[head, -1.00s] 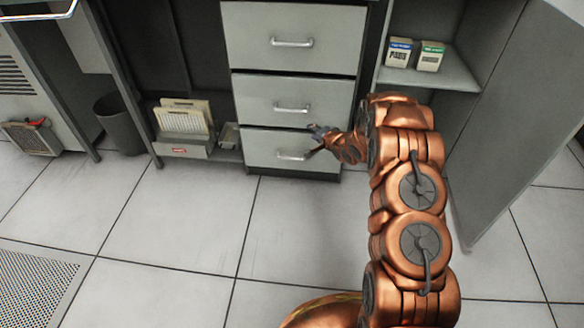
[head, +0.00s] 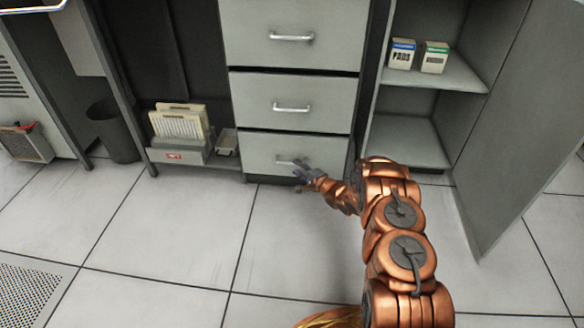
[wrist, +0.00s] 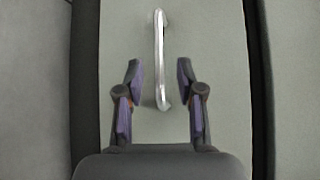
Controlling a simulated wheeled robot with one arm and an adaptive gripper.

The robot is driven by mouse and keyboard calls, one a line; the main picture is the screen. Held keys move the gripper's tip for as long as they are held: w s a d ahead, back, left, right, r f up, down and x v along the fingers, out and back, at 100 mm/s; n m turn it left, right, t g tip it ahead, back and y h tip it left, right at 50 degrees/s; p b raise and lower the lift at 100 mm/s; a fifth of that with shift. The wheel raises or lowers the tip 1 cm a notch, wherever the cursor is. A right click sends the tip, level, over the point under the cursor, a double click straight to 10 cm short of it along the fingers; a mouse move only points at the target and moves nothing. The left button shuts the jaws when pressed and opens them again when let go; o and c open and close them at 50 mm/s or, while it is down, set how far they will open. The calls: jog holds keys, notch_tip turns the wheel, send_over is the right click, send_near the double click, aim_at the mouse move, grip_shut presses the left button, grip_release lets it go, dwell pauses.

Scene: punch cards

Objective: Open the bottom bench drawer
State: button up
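The bottom bench drawer (head: 262,153) is the lowest of three grey drawers and looks shut. Its silver bar handle (wrist: 160,55) stands out from the drawer front in the wrist view. My gripper (head: 303,172) is in front of this drawer, at the right part of its handle in the head view. In the wrist view, my gripper (wrist: 159,75) is open, with one finger on each side of the handle's lower end. Gaps show between both fingers and the bar. In the head view the gripper partly hides the handle.
Two more closed drawers sit above, the middle one (head: 255,95) directly over it. An open cabinet door (head: 500,130) stands to the right, beside shelves with two small boxes (head: 402,54). A file rack (head: 182,152) and a bin (head: 112,135) are at left. The tiled floor in front is clear.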

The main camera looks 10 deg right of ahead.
aim_at(292, 164)
jog(key=shift+b+x, duration=0.75)
jog(key=shift+x, duration=1.35)
grip_shut()
